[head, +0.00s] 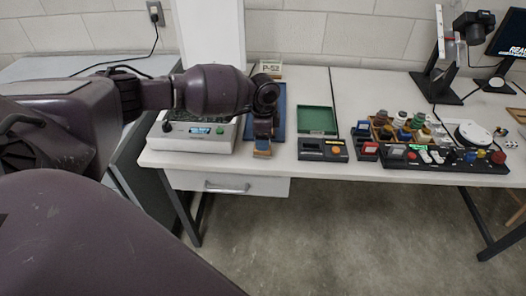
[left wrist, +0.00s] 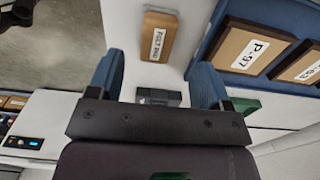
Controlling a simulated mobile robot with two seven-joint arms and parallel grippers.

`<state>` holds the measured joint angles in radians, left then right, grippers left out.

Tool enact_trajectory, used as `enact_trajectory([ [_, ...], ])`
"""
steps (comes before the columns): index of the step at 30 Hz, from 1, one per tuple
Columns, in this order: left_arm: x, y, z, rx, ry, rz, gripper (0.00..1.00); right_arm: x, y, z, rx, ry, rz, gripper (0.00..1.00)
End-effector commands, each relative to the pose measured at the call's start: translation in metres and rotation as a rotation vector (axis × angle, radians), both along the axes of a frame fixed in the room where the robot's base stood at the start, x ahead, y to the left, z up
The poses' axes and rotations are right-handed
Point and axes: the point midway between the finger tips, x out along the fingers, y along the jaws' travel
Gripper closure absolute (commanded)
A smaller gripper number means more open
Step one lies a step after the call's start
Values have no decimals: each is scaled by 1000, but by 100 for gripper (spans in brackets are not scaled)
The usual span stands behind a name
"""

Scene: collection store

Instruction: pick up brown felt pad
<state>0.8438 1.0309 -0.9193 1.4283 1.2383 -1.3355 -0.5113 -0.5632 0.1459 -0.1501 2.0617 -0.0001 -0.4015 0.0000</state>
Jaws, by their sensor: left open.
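The brown felt pad (left wrist: 158,40), a small brown block with a white label, lies on the white table in the left wrist view. In the head view its brown end (head: 262,153) shows near the table's front edge, just below the left gripper. My left gripper (head: 263,136) points down over it. In the left wrist view the blue fingers of the left gripper (left wrist: 156,78) are spread apart with no object held. The pad appears beyond the fingertips, between their lines, nearer the left finger. My right gripper is not in view.
A blue tray (head: 279,101) holding labelled brown blocks (left wrist: 252,50) is right beside the pad. A white device with a display (head: 205,141) stands left of the gripper.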

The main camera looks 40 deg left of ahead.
Motion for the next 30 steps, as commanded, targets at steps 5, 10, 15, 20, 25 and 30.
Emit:
enact_trajectory([
  [5,-1,-2,-15,1,2,0,28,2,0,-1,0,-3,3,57],
  [10,-3,-4,-40,1,3,1,28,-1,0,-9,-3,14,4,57],
  [15,-2,-4,-51,1,1,1,28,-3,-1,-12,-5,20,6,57],
  [20,-2,-4,-49,0,-2,1,28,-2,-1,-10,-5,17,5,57],
  [25,-2,-4,-49,1,-2,1,51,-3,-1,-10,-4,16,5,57],
  [30,-2,-4,-49,1,-1,1,77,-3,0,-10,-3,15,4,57],
])
